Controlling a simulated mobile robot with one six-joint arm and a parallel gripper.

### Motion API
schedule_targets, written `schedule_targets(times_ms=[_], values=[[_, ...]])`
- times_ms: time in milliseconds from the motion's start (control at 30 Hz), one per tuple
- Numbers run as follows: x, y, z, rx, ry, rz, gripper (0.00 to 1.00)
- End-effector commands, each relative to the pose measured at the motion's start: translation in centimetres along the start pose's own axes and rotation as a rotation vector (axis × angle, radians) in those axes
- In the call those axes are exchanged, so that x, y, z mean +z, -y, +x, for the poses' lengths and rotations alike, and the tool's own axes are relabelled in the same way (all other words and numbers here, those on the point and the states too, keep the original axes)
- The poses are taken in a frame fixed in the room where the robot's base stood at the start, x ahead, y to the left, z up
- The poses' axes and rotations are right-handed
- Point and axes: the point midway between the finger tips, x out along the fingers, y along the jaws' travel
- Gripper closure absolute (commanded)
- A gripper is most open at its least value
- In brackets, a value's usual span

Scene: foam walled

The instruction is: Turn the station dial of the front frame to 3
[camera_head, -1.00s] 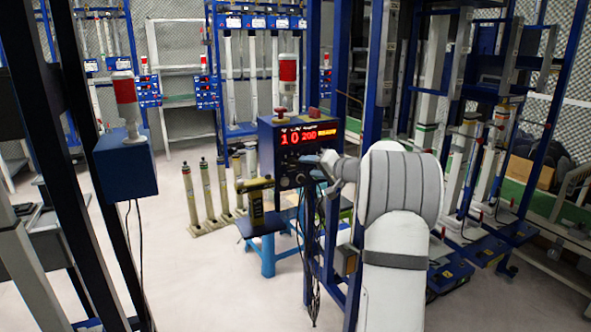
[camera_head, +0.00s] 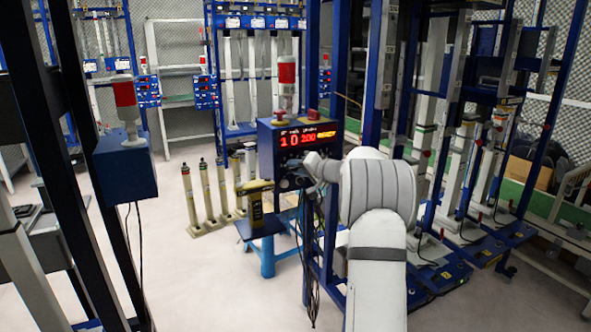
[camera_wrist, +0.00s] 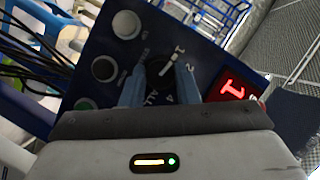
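The front frame's blue control box (camera_head: 265,140) with a lit red display stands left of my arm in the head view. In the wrist view its panel (camera_wrist: 90,45) fills the middle. The station dial (camera_wrist: 158,68) is a dark knob with a white pointer mark, directed toward the printed 1. Labels 2, 4 and ALL show around it; 3 is hidden by a finger. My gripper (camera_wrist: 160,87) has its two bluish fingers apart, one on each side of the dial; contact is not clear. In the head view, my gripper (camera_head: 297,166) is small at the panel.
Round buttons (camera_wrist: 126,24) sit left of the dial. A red emergency button (camera_head: 280,115) tops the box. Blue frame posts (camera_head: 335,90) rise beside my arm. Cables (camera_head: 310,250) hang below. A blue stool (camera_head: 267,258) stands underneath; open floor lies left.

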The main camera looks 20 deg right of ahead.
Motion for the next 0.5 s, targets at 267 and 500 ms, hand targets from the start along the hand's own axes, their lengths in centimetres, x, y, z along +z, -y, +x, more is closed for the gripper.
schedule_targets(times_ms=[267, 500], values=[[-0.01, -0.02, -0.02, 0.000, 0.000, 0.000, 0.95], [0.17, -0.08, 0.05, -0.008, 0.001, 0.016, 0.96]])
